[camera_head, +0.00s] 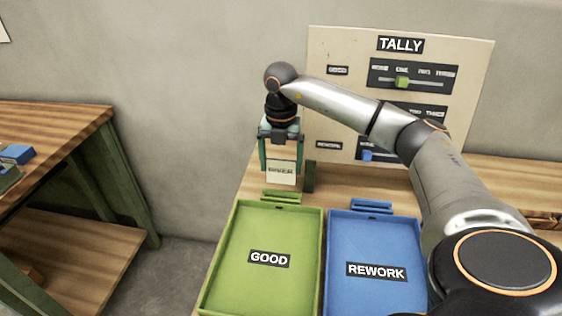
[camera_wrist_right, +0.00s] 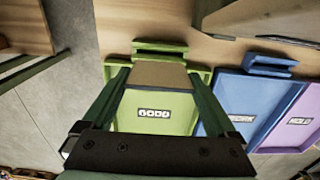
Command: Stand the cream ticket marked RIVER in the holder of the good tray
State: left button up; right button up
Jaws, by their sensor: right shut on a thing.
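The cream ticket marked RIVER (camera_head: 281,173) is upright between the fingers of my right gripper (camera_head: 281,168). It shows as a tan panel (camera_wrist_right: 160,75) in the right wrist view. My right gripper (camera_wrist_right: 160,82) is shut on it, with a teal finger at each side. The green good tray (camera_head: 252,224) lies below and in front, with its label GOOD facing me. Its green slotted holder (camera_head: 282,197) is at the tray's back edge, just below the ticket in the head view. The holder (camera_wrist_right: 160,47) is also clear in the wrist view. My left gripper is not in view.
The blue rework tray (camera_head: 372,231) with its own holder (camera_head: 371,205) lies right of the good tray. A TALLY board (camera_head: 345,100) with sliders stands behind. A dark green upright piece (camera_head: 309,176) is close right of the gripper. Another wooden table (camera_head: 60,122) is at left.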

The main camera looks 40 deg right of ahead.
aim_at(281, 183)
jog(key=shift+f+b, duration=0.7)
jog(key=shift+f, duration=0.25)
jog(key=shift+f+b, duration=0.75)
jog(key=shift+f, duration=0.05)
jog(key=shift+f+b, duration=0.45)
jog(key=shift+b, duration=0.05)
jog(key=shift+f, duration=0.45)
jog(key=shift+f+b, duration=0.4)
jog(key=shift+f, duration=0.05)
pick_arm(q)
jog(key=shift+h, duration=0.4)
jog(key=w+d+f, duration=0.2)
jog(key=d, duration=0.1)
pick_arm(e)
jog(key=shift+f, duration=0.35)
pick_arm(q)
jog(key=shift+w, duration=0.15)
